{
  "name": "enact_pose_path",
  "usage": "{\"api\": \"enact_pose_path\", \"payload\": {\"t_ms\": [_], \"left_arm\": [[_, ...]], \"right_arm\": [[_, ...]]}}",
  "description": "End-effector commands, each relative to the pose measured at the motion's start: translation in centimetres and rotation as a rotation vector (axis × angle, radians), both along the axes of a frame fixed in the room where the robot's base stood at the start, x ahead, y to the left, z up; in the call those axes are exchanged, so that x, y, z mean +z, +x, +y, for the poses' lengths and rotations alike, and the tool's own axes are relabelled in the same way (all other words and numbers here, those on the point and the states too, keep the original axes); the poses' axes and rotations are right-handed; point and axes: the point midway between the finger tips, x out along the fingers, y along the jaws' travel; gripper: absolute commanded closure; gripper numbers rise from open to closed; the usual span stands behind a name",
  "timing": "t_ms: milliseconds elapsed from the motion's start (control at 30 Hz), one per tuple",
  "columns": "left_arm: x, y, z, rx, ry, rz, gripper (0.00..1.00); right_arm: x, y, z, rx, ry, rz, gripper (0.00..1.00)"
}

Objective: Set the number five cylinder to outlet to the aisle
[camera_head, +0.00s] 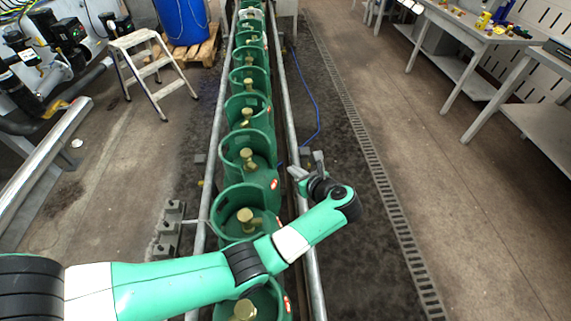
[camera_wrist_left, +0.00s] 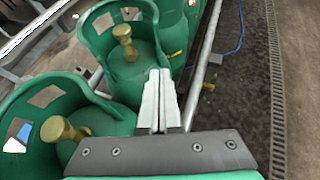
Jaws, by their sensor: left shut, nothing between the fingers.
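Green gas cylinders with open collars and brass valves stand upright in a single row on the conveyor; no numbers are readable, so I cannot tell which is number five. One cylinder (camera_head: 263,180) is beside my left gripper (camera_head: 306,165), and a nearer one (camera_head: 222,223) is partly behind my arm. My left gripper is shut and empty, out over the conveyor's right rail. In the left wrist view its pale fingers (camera_wrist_left: 160,74) are together, just right of a cylinder collar (camera_wrist_left: 92,38); a second cylinder (camera_wrist_left: 20,105) is at lower left. My right gripper is not in view.
Metal rails (camera_head: 283,95) run along both sides of the row. A blue hose (camera_head: 313,105) lies right of it, then a floor grate (camera_head: 365,140) and the open aisle floor (camera_head: 460,210). A step ladder (camera_head: 150,75) and blue drum (camera_head: 182,22) stand left.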

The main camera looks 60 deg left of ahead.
Motion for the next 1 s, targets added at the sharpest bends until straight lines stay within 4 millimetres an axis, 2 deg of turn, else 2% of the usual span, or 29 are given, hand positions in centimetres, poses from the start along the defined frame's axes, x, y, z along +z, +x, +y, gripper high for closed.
{"api": "enact_pose_path", "payload": {"t_ms": [467, 600, 767, 1000], "left_arm": [[-5.3, 0.0, 8.2, 0.003, -0.001, 0.002, 1.0], [-5.0, 0.1, 10.5, 0.003, 0.0, -0.002, 1.0], [-4.8, 0.1, 11.9, 0.0, 0.0, 0.0, 1.0], [-4.7, 0.1, 12.1, -0.001, -0.001, 0.001, 1.0]], "right_arm": [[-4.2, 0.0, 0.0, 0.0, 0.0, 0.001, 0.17], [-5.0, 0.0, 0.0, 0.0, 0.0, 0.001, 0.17], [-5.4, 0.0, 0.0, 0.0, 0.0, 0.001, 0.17], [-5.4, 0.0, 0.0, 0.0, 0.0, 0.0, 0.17]]}}
